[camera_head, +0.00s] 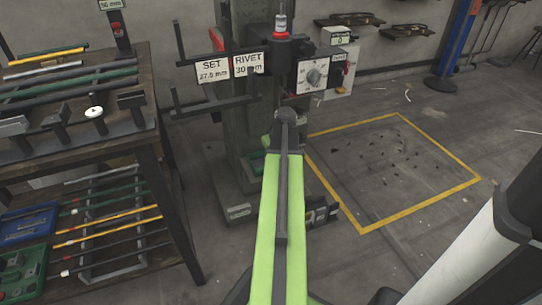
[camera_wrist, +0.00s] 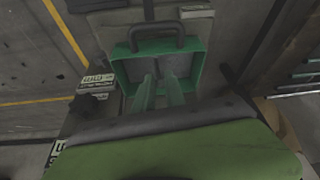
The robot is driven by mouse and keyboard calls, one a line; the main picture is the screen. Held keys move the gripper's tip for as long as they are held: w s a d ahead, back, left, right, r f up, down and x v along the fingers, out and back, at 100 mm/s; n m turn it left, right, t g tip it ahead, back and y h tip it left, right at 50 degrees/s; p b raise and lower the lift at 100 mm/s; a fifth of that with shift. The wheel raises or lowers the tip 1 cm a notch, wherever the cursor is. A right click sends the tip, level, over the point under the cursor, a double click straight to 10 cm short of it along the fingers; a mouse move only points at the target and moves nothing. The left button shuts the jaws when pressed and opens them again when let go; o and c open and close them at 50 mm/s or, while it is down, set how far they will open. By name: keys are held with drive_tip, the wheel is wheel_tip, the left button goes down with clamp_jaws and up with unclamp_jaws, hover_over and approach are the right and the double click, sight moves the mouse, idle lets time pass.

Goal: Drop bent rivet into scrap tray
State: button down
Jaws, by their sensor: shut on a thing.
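In the wrist view my gripper (camera_wrist: 159,82) points down over a green tray (camera_wrist: 196,72) with a dark handle; it looks like the scrap tray. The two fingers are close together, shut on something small. The bent rivet itself cannot be made out between them. The fingertips show against the tray's grey inside; their height above it is hard to tell.
The rivet press (camera_head: 248,130) stands ahead with SET and RIVET signs (camera_head: 230,67). A workbench (camera_head: 150,110) with rods and tools is at left, with a shelf of bins below. A yellow-outlined floor area (camera_head: 390,170) at right holds only small dark scraps.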

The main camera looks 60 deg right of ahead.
drive_tip(key=shift+f+b, duration=0.6)
drive_tip(key=shift+b, duration=0.05)
drive_tip(key=c, duration=1.4)
unclamp_jaws()
drive_tip(key=shift+r+p, duration=0.6)
drive_tip(key=shift+p, duration=0.05)
drive_tip(key=p+v, duration=1.1)
drive_tip(key=v, duration=0.1)
drive_tip(key=shift+a, duration=0.1)
